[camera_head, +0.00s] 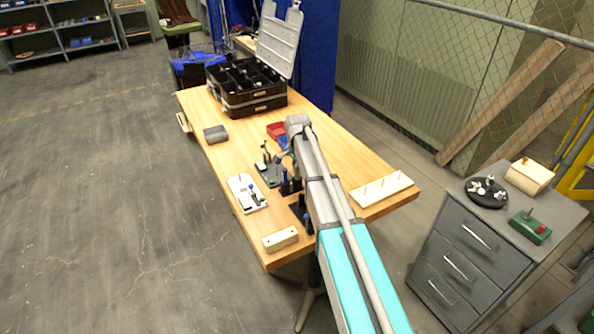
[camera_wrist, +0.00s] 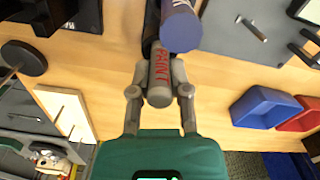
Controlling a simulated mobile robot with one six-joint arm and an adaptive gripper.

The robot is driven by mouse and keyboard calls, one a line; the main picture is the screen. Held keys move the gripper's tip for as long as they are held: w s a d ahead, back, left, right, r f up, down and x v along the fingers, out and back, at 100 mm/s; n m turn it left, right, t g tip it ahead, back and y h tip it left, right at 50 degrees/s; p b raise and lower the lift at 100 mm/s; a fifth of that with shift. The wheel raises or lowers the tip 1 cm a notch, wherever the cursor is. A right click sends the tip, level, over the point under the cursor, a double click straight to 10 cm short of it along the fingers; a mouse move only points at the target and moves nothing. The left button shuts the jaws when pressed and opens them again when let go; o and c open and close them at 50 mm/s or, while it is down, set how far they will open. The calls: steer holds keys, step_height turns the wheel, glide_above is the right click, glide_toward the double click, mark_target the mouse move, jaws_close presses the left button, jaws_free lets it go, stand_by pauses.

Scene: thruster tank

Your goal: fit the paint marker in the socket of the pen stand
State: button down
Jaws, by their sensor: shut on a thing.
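The paint marker (camera_wrist: 160,77), a grey cylinder with red "PAINT" lettering, is between the fingertips of my gripper (camera_wrist: 159,92) in the wrist view. The gripper is shut on it. A thick blue round-ended piece (camera_wrist: 181,27) stands close beyond the marker and overlaps its far end; I cannot tell if they touch.
The wooden table (camera_head: 338,150) carries a white board (camera_head: 238,184) with upright pieces, a pegged board (camera_head: 381,189), a pale block (camera_head: 281,239) and a black organizer (camera_head: 254,104). Blue (camera_wrist: 264,107) and red (camera_wrist: 302,115) bins lie right in the wrist view. A drawer cabinet (camera_head: 478,240) stands right.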

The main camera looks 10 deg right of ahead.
steer(key=c, duration=0.5)
jaws_free()
steer(key=shift+r+p, duration=2.05)
steer(key=shift+r, duration=0.1)
